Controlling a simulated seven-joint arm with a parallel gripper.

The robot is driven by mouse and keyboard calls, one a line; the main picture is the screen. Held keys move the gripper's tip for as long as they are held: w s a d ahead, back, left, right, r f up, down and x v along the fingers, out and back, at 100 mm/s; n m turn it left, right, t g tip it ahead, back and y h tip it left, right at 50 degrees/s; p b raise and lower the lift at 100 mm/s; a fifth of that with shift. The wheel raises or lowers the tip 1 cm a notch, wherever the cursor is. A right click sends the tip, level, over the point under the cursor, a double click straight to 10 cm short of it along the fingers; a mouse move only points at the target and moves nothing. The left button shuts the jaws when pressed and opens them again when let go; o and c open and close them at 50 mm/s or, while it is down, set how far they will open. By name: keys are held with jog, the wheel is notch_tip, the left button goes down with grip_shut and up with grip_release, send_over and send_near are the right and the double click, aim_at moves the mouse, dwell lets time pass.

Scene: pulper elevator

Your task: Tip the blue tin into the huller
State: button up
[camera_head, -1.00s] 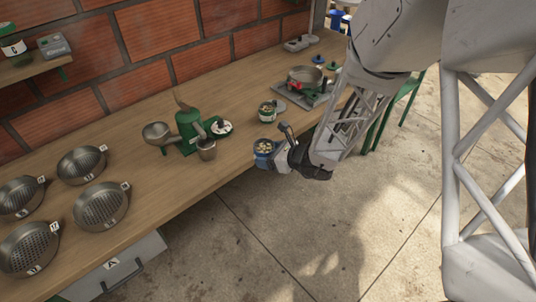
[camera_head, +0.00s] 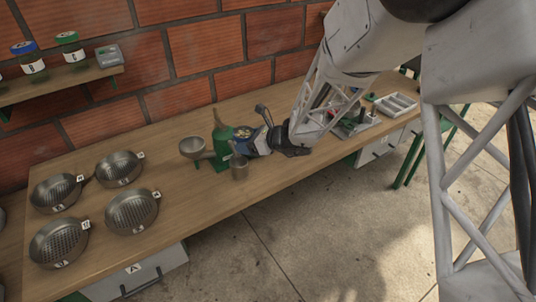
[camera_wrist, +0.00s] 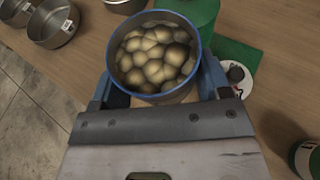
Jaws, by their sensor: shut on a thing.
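My gripper (camera_head: 262,143) is shut on the blue tin (camera_head: 254,147), which also shows in the wrist view (camera_wrist: 195,82) between the fingers. The tin is full of pale, rounded beans, and its open mouth faces the wrist camera. Any slight tilt is hard to judge. The green huller (camera_head: 221,151) stands on the bench just left of the tin in the head view. Its green body (camera_wrist: 199,12) shows beyond the tin's rim in the wrist view.
A green-and-white can (camera_wrist: 305,158) is at the wrist view's lower right. A grey tray (camera_head: 396,103) lies far right. A wall shelf (camera_head: 60,84) holds jars.

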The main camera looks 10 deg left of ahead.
jog(key=shift+w+a+r+n+g, duration=0.3)
jog(key=shift+a+n+g, duration=0.2)
jog(key=shift+a, duration=2.45)
jog(key=shift+w+a+r+n+g, duration=0.3)
jog(key=shift+a+g, duration=0.2)
jog(key=shift+a, duration=2.5)
jog(key=shift+w+a+r+n+g, duration=0.2)
jog(key=shift+a+n+g, duration=0.3)
jog(key=shift+a, duration=2.45)
jog(key=shift+r, duration=0.1)
